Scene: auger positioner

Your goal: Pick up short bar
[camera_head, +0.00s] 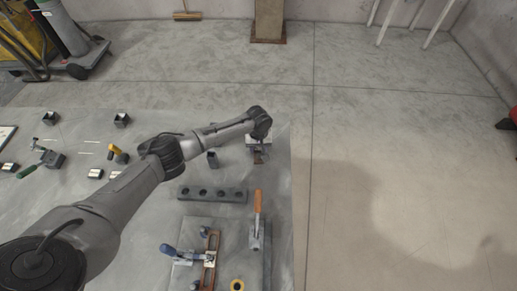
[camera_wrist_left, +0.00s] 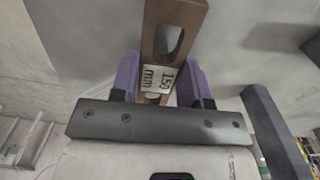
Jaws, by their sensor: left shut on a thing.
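The short bar (camera_wrist_left: 172,38) is brown with a long slot and a white label reading "150 mm", in the left wrist view. My left gripper (camera_wrist_left: 161,88) is shut on it, one purple finger on each side of the labelled end. In the head view my left gripper (camera_head: 259,146) is at the table's far right part. Only a small brown piece of the bar (camera_head: 258,159) shows below it there. I cannot tell from these views whether the bar touches the table. My right gripper is not in view.
A dark block with several holes (camera_head: 212,195) lies nearer on the grey table (camera_head: 130,215). Small blocks and tools lie at left. The floor at right is clear.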

